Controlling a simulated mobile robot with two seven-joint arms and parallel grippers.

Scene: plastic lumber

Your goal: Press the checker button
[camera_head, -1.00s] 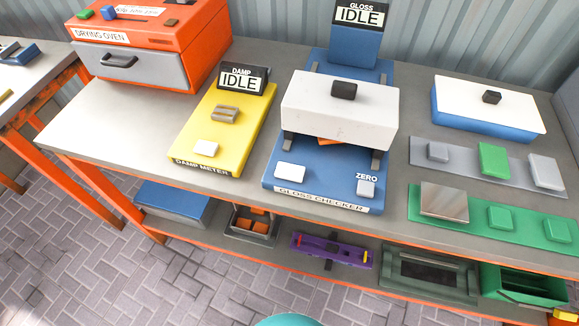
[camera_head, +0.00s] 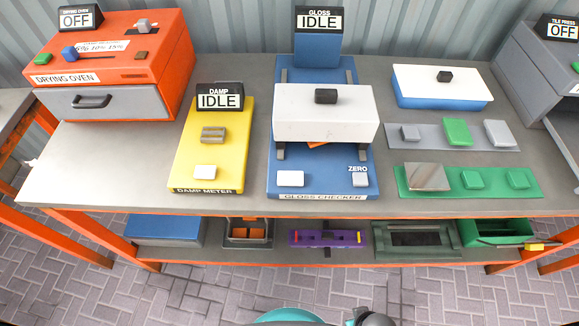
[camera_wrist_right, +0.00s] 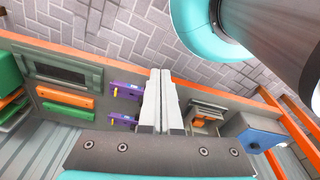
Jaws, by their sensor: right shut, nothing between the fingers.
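The blue gloss checker (camera_head: 320,188) stands on the bench at mid-picture in the head view, its display (camera_head: 319,20) reading IDLE. My left gripper is not in view.
Left of the checker are the yellow damp meter (camera_head: 220,140) and the orange drying oven (camera_head: 130,60). To the right are a white-lidded blue box (camera_head: 420,85), a grey strip (camera_head: 425,140) and a green strip (camera_head: 450,188) bearing blocks. A lower shelf (camera_head: 275,253) holds trays and a purple tool.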

